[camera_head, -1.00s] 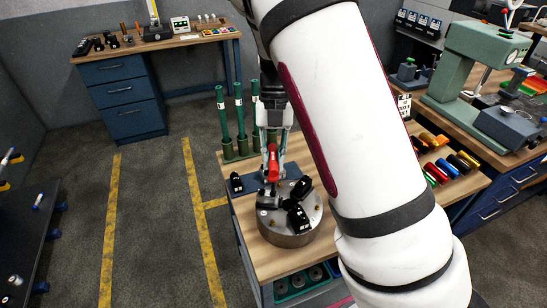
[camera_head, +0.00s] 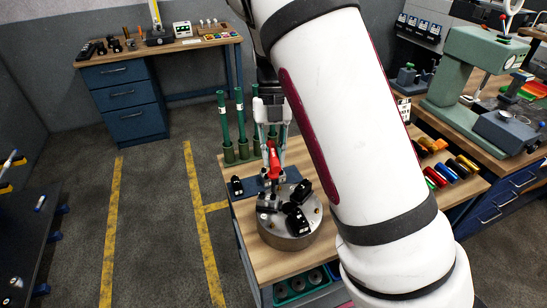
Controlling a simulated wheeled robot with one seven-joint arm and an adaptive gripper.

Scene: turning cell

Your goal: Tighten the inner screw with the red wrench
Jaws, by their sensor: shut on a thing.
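The red wrench (camera_head: 274,160) hangs below my gripper (camera_head: 272,144), which is shut on it. The wrench stands roughly upright over the back left part of a round metal chuck (camera_head: 284,239). The chuck lies on the wooden workbench and carries several black jaws (camera_head: 296,219) and small brass-coloured screws. The wrench's lower end is close to the jaws. I cannot tell which screw is the inner one, or whether the wrench tip touches a screw.
Several green upright cylinders (camera_head: 222,125) stand just behind my gripper. A small black block (camera_head: 237,185) sits on a dark mat left of the chuck. Coloured cylinders (camera_head: 450,172) lie on the bench at the right. A green press (camera_head: 462,75) stands farther right.

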